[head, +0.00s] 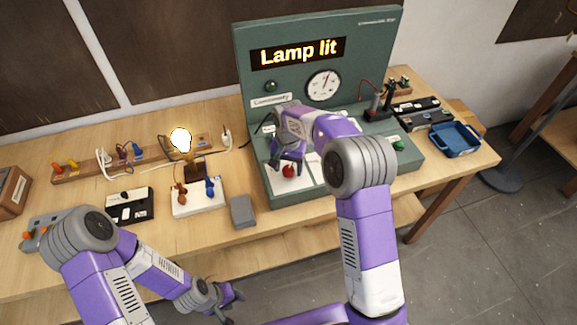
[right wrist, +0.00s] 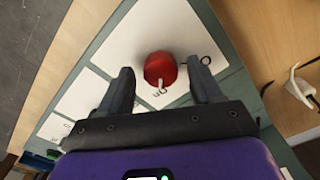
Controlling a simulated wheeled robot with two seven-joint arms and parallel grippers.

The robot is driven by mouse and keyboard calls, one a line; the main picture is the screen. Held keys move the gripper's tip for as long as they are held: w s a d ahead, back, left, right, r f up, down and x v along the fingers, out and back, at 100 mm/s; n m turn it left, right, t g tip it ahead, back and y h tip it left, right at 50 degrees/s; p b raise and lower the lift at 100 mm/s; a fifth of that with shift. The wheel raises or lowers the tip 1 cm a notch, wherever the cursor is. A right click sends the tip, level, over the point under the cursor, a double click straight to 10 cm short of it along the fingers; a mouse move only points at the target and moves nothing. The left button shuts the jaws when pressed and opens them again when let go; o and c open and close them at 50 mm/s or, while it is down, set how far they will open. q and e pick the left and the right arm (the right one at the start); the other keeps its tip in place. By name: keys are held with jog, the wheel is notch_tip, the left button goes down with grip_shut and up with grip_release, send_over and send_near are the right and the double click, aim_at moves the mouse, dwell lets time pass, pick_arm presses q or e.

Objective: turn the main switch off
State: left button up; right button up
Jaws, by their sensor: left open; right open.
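The main switch seems to be the red knob (head: 288,171) on a white plate at the front left of the green console (head: 340,193). In the right wrist view the red knob (right wrist: 160,68) has a pale pointer or lever, with small black lettering beside it. My right gripper (head: 287,158) is open just above it. In its wrist view the fingers (right wrist: 165,85) stand on either side of the knob, apparently apart from it. The display (head: 298,52) reads "Lamp lit", and the bulb (head: 181,140) glows. My left gripper (head: 232,298) is open and empty, low in front of the table.
A gauge (head: 323,86) sits on the console's upright panel. A white block with terminals (head: 199,196), a grey block (head: 243,211) and a black-and-white box (head: 130,205) lie left of the console. A blue tray (head: 455,139) stands at the right. Cables run along the back.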

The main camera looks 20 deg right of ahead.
jog(key=shift+f, duration=0.1)
jog(key=c, duration=1.1)
jog(key=shift+o, duration=0.2)
jog(key=shift+n, duration=0.3)
jog(key=n+p, duration=0.1)
jog(key=n, duration=0.2)
jog(key=shift+n+p, duration=0.3)
jog(key=shift+p, duration=0.05)
jog(key=n+p, duration=0.1)
jog(key=n, duration=0.3)
jog(key=shift+w+n, duration=0.1)
jog(key=shift+n, duration=0.2)
jog(key=n+p, duration=0.1)
jog(key=n, duration=0.3)
jog(key=n+p, duration=0.1)
jog(key=n, duration=0.4)
